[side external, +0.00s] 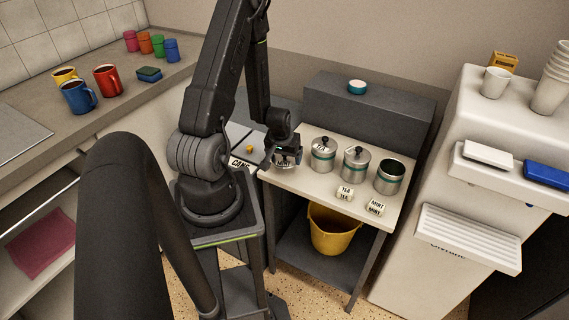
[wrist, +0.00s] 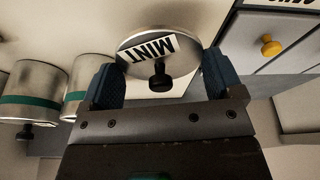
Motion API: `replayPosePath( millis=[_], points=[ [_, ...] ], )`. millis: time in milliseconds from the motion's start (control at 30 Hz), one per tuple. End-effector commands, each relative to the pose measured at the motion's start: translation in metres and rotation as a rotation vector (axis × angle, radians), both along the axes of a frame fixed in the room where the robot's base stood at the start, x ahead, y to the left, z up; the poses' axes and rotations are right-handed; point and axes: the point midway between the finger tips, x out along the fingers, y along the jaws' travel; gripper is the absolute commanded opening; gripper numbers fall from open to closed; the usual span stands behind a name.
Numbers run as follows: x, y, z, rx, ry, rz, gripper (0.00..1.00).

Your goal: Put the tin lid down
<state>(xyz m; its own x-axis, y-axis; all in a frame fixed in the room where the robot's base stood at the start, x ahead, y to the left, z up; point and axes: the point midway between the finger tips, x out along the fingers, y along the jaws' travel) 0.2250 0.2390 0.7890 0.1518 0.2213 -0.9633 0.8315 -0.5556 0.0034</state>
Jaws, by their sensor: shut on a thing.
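My gripper (side external: 286,154) is shut on a round metal tin lid (wrist: 135,49) with a black knob and a white MINT label. In the wrist view the lid sits between the two blue finger pads. In the side view the lid (side external: 282,162) is at the left end of the cream worktop (side external: 295,180), partly hidden by my gripper; I cannot tell whether it touches the top. To its right stand two lidded steel tins with teal bands, the near-left tin (side external: 323,158) and the middle tin (side external: 355,167). The right tin (side external: 389,178) is open, without a lid.
Two small label blocks, TEA (side external: 345,194) and MINT (side external: 375,207), lie at the worktop's front. A grey raised box (side external: 400,110) backs the tins, with a teal-and-white round item (side external: 356,87) on it. A yellow bucket (side external: 334,232) stands on the shelf below.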

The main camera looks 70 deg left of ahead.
Motion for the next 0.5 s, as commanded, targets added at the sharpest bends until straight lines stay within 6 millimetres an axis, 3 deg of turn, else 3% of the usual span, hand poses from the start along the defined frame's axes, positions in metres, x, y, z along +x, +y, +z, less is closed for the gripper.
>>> replayPosePath(
  millis=[233,500],
  points=[
    [0.000,-0.001,-0.030,-0.002,0.002,0.000,0.64],
    [0.000,0.000,-0.033,0.000,0.000,0.000,0.64]
  ],
)
